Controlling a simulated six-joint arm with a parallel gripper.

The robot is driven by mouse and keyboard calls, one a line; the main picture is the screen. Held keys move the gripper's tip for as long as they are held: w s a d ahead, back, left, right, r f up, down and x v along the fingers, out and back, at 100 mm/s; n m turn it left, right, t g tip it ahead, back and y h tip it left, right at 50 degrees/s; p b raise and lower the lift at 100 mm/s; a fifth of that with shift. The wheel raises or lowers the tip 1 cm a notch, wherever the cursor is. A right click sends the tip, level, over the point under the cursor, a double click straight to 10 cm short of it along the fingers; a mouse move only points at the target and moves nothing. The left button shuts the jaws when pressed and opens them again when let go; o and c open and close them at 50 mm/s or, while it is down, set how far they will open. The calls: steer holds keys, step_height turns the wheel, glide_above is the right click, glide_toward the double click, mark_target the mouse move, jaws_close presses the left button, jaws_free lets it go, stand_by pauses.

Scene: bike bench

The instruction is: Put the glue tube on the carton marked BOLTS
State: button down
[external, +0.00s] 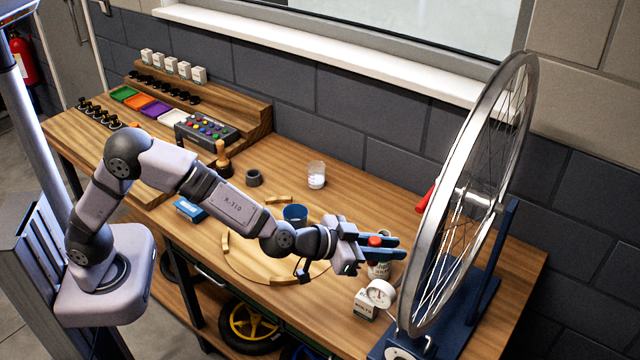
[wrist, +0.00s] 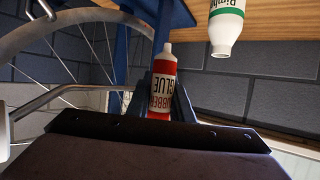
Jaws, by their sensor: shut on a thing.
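The glue tube (wrist: 161,85) is red with a white label and a pale nozzle. It sits between the fingers of my gripper (wrist: 160,110) in the wrist view, and the gripper is shut on it. In the external view my gripper (external: 380,247) has blue fingers and is at the right of the bench, beside the wheel, with red of the tube (external: 375,240) showing between them. A small pale carton (external: 364,306) with green marking stands below and in front of it. Its lettering is too small to read. Several similar cartons (external: 171,65) stand on the back shelf.
A white bottle (wrist: 226,28) with a green band shows in the wrist view. A blue cup (external: 295,213) and a glass (external: 316,176) stand to the left.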

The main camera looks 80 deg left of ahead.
steer(key=shift+f, duration=0.1)
step_height(320, 180, down, 10)
stand_by(0.9)
steer(key=shift+f+b, duration=0.15)
steer(key=shift+b, duration=0.2)
steer(key=c, duration=1.6)
jaws_free()
steer(key=shift+o, duration=0.2)
steer(key=b+v, duration=0.1)
steer(key=v, duration=1.1)
steer(key=shift+r, duration=0.3)
